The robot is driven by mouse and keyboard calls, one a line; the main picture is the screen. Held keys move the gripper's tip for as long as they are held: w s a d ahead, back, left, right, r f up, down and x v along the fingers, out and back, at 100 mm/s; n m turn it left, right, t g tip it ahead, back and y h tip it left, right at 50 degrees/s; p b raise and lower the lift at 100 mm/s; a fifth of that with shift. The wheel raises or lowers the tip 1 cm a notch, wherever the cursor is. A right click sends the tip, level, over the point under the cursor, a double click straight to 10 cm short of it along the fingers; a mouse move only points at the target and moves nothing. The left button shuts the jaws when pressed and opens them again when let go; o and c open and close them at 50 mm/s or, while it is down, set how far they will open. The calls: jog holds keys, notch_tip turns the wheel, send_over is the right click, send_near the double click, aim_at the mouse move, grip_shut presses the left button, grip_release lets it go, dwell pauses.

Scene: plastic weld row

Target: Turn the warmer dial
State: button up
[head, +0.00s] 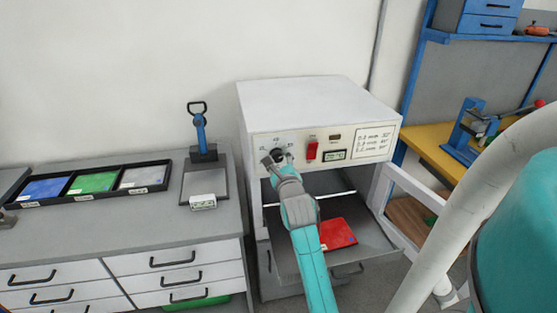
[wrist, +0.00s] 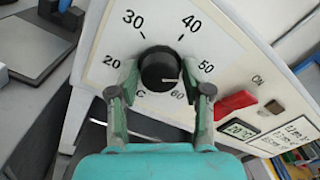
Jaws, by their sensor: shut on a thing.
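The warmer (head: 310,95) is a white box with a front control panel. Its black round dial (wrist: 160,68) sits on a white scale marked 20 to 60 and C. A pale mark shows on the dial's lower right, toward the 60. My gripper (wrist: 159,76) has its two fingers on either side of the dial and is shut on it. In the head view, my gripper (head: 274,160) is at the panel's left part and covers much of the dial (head: 277,152).
Right of the dial are a red switch (head: 311,150) and a small display (head: 335,155), which seems to read 20°C. A red sheet (head: 337,234) lies on the warmer's lower shelf below my arm. A grey counter (head: 100,233) with coloured trays stands left.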

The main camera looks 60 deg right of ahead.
dwell(0.4)
jog(key=shift+f, duration=0.1)
jog(key=o, duration=1.2)
jog(key=shift+c, duration=0.2)
jog(key=v, duration=1.2)
